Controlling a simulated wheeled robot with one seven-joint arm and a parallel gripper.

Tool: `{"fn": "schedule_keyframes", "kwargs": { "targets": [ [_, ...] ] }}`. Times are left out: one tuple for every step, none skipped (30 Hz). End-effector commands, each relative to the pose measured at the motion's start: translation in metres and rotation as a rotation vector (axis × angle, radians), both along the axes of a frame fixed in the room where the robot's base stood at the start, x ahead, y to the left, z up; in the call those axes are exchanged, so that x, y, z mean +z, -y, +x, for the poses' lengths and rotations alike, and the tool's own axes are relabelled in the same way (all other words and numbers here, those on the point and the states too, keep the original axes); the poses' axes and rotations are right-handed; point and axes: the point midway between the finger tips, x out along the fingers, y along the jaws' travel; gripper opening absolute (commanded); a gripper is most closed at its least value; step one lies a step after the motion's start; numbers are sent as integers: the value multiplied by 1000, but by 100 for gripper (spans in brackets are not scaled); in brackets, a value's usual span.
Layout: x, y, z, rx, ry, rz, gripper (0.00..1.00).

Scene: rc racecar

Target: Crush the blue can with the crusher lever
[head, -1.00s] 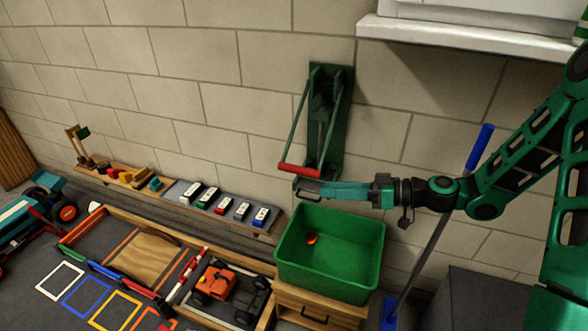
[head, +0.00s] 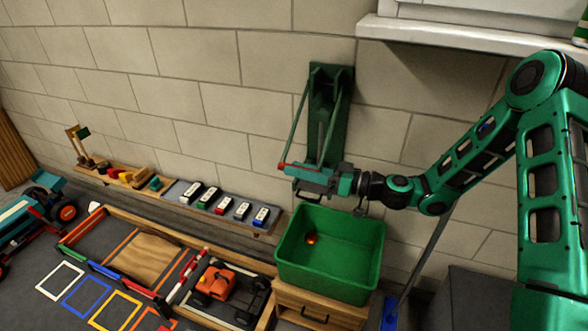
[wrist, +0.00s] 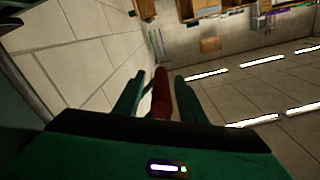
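The crusher (head: 328,110) is a green frame fixed to the block wall, with two long side arms running down to a red handle bar. The lever handle (head: 283,165) is mostly hidden behind my gripper in the head view; only its left end shows. In the wrist view the red handle (wrist: 161,95) lies between the two fingers of my gripper (wrist: 157,92). A gap shows at least on its left side, so the fingers look open around it. My gripper (head: 298,172) also shows in the head view, pointing left. I cannot make out the blue can.
A green bin (head: 330,278) with a small orange ball stands on a wooden cabinet below my gripper. A low shelf (head: 170,201) with several small items is left. A blue-gripped pole (head: 428,250) leans behind my arm. A white ledge (head: 470,38) juts out above.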

Motion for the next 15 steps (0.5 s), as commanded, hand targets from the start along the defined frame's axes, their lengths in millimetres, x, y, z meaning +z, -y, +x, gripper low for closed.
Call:
{"fn": "schedule_keyframes", "kwargs": {
  "targets": [
    [0, -6, 1, 2, 0, 0, 37],
    [0, -9, 2, 2, 1, 0, 37],
    [0, -11, 3, 1, 1, 0, 37],
    [0, -13, 4, 0, 1, 0, 37],
    [0, -14, 4, 0, 1, 0, 37],
    [0, -16, 4, 0, 1, 0, 37],
    [0, -17, 5, 0, 1, 0, 37],
    [0, -17, 5, 0, 0, 0, 37],
    [0, -18, 5, 0, 0, 0, 37],
    [0, -18, 5, 0, 0, 0, 37],
    [0, -18, 5, 0, 0, 0, 37],
    [0, -18, 5, 0, 0, 0, 37],
    [0, -18, 5, 0, 0, 0, 37],
    [0, -18, 5, 0, 0, 0, 37],
    [0, -18, 5, 0, 0, 0, 37]
  ]
}}
